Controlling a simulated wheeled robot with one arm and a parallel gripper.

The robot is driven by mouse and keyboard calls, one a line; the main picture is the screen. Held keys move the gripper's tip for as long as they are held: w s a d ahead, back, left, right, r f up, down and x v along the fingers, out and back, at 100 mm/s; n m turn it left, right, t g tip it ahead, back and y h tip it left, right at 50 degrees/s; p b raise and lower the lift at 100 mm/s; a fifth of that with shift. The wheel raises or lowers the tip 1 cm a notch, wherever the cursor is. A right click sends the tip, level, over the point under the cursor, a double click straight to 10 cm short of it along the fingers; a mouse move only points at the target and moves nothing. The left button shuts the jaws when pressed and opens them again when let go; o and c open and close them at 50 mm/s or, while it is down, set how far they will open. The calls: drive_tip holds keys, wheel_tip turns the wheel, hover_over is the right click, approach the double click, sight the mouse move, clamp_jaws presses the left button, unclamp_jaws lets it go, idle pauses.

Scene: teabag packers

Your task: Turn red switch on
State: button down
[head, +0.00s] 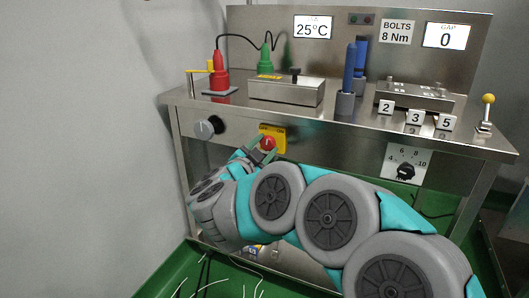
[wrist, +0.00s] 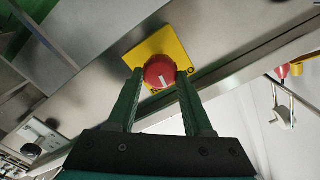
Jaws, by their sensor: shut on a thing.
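The red switch (head: 267,143) is a round red knob on a yellow square plate (head: 280,135), set in the front panel of a steel bench. In the wrist view the red switch (wrist: 159,72) shows a white pointer line, on the yellow plate (wrist: 152,45). My gripper (head: 260,150) is at the switch, and in the wrist view my gripper (wrist: 158,78) has its two green fingers on either side of the red knob, shut on it. The lettering on the plate is partly hidden and too small to read.
The bench top (head: 300,112) holds red and green plugs, a metal box and blue-handled tools. Loose wires lie on the green floor below.

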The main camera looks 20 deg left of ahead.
drive_tip(key=m+b, duration=0.2)
drive_tip(key=m, duration=0.1)
drive_tip(key=shift+f+m, duration=0.2)
drive_tip(key=shift+m, duration=0.1)
drive_tip(key=shift+m+b, duration=1.35)
drive_tip(key=shift+m, duration=0.45)
drive_tip(key=shift+d, duration=0.1)
drive_tip(key=shift+c, duration=1.5)
unclamp_jaws()
drive_tip(key=shift+s, duration=0.1)
drive_tip(key=s, duration=0.7)
drive_tip(key=shift+s+a, duration=0.3)
drive_tip(key=shift+s, duration=0.05)
